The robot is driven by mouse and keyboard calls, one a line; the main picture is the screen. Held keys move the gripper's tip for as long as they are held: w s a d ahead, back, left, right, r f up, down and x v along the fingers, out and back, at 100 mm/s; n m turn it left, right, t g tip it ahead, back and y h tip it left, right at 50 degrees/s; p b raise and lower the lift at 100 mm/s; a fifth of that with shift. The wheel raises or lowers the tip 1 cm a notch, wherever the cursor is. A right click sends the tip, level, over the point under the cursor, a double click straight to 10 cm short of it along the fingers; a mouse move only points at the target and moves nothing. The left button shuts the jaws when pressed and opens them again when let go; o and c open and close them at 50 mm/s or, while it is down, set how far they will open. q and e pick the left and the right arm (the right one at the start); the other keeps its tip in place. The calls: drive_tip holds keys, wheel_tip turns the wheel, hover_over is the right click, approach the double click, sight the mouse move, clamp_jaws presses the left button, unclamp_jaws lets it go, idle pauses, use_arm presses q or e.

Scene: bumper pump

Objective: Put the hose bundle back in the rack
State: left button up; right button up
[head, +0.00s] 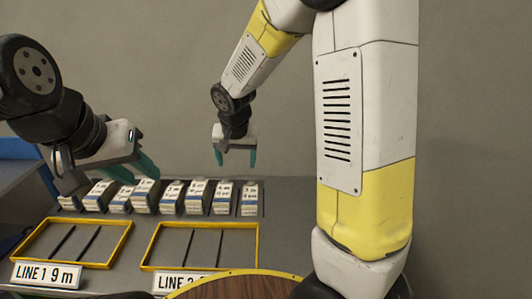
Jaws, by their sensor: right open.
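My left gripper (136,170) has teal fingers. They are apart, low over the left part of a row of small labelled grey-and-white blocks (197,196). I see nothing clearly between them. My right gripper (236,158) hangs fingers down above the right part of the row, open and empty. No hose bundle can be made out for certain. I cannot tell whether the row of blocks is the rack or its contents. My large white and yellow arm covers the right middle of the view.
Two yellow-framed trays lie in front of the row, left (119,244) and right (257,240), with dark bars inside. A sign (46,275) reads "LINE 1 9 m"; a second sign (180,283) is partly hidden. A yellow-rimmed brown surface (240,288) is at the bottom. Grey surface beside the row is clear.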

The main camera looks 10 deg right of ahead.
drive_tip(key=s+d+r+n, duration=0.1)
drive_tip(key=s+d+r, duration=0.2)
drive_tip(key=s, duration=0.4)
drive_tip(key=s+d+r+n+t+y, duration=0.1)
drive_tip(key=s+d+r, duration=0.2)
drive_tip(key=s+r, duration=0.3)
drive_tip(key=s+d+r+y, duration=0.1)
drive_tip(key=s+d+r, duration=0.2)
drive_tip(key=s, duration=0.5)
drive_tip(key=shift+s+d+r+n+t, duration=0.15)
drive_tip(key=shift+s+r+n+t, duration=0.25)
drive_tip(key=shift+r, duration=0.4)
